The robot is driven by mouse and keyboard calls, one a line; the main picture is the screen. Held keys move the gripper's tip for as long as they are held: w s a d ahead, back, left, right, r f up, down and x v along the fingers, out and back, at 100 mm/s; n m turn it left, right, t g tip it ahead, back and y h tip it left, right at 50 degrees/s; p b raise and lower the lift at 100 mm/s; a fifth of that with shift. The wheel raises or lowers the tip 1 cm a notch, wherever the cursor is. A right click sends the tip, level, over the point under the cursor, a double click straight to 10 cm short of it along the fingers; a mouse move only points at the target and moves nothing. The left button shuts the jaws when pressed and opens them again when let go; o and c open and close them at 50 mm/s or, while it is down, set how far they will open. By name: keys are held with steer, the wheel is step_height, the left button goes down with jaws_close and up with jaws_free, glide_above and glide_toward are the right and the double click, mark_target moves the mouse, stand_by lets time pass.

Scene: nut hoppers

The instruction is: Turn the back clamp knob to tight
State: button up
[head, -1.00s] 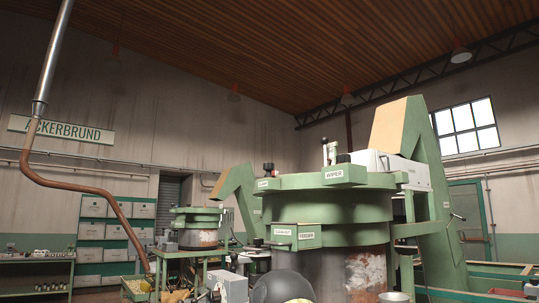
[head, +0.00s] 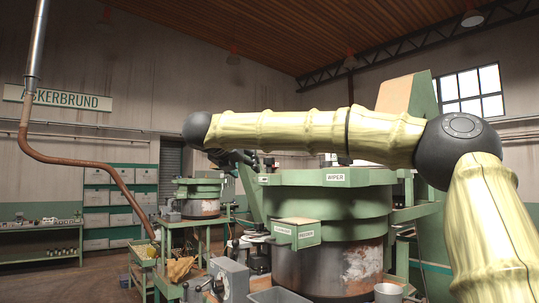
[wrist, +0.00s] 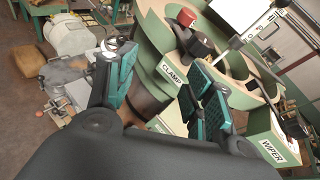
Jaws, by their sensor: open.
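A dark lobed knob (wrist: 197,44) with a red piece (wrist: 187,17) beside its top stands on the green hopper rim in the wrist view, above a plate marked CLAMP (wrist: 174,72). Whether it is set tight cannot be read. My gripper (wrist: 161,68) is open, its teal-padded fingers spread either side of the CLAMP plate. The knob lies beyond the fingertips, with nothing held between them. In the head view my gripper (head: 243,160) is at the left rim of the large green hopper (head: 335,205), beneath my outstretched arm; the knob is hard to make out there.
A WIPER plate (wrist: 274,151) and a pale box (wrist: 240,14) with a metal lever are on the right in the wrist view. A green feeder box (head: 296,232) juts from the hopper front. A smaller hopper (head: 198,198) stands on a bench at left.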

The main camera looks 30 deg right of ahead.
mark_target(269, 159)
steer(key=s+d+r+m, duration=0.2)
steer(key=s+r, duration=0.2)
steer(key=r, duration=0.3)
steer(key=shift+m+g+y, duration=0.3)
steer(key=shift+y, duration=0.1)
steer(key=p+x, duration=0.6)
steer(key=x, duration=0.4)
steer(key=shift+r, duration=0.15)
steer(key=shift+w+d+f, duration=0.25)
steer(key=shift+d+f, duration=0.1)
steer(key=shift+d, duration=0.1)
jaws_close()
